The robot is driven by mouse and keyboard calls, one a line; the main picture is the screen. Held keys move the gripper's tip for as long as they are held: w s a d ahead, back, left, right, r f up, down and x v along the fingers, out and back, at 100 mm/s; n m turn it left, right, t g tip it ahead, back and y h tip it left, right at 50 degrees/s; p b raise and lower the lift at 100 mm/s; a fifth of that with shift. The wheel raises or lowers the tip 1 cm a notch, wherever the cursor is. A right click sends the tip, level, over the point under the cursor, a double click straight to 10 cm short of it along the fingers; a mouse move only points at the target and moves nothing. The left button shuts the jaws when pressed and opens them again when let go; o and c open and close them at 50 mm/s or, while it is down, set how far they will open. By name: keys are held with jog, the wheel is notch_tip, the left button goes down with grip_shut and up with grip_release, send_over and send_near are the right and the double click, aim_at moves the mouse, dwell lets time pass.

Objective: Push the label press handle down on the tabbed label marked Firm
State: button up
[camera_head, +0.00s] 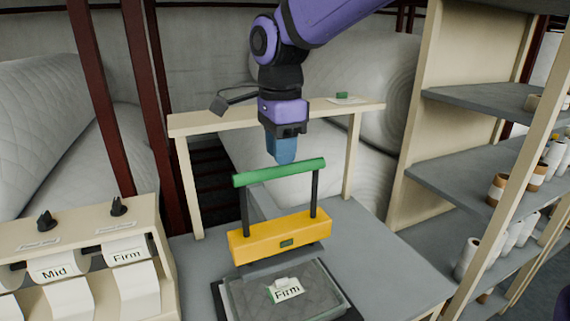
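The label press has a green handle bar (280,172) on two dark posts above a yellow press head (280,240). The handle is raised. Below it, a tabbed label marked Firm (287,291) lies on a grey quilted pad (245,293) on the press bed, in front of the yellow head and uncovered by it. My gripper (285,160) points down with its blue fingers together, no gap showing. Its tips appear just above or behind the middle of the green bar. I cannot tell whether they touch it.
A cream stand at the left holds label rolls marked Mid (55,272) and Firm (127,256). A cream frame (180,125) spans behind the press. Shelves (470,185) with small rolls stand at the right. The grey table (385,255) is clear right of the press.

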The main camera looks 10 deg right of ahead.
jog(key=shift+f, duration=1.45)
jog(key=shift+f, duration=0.1)
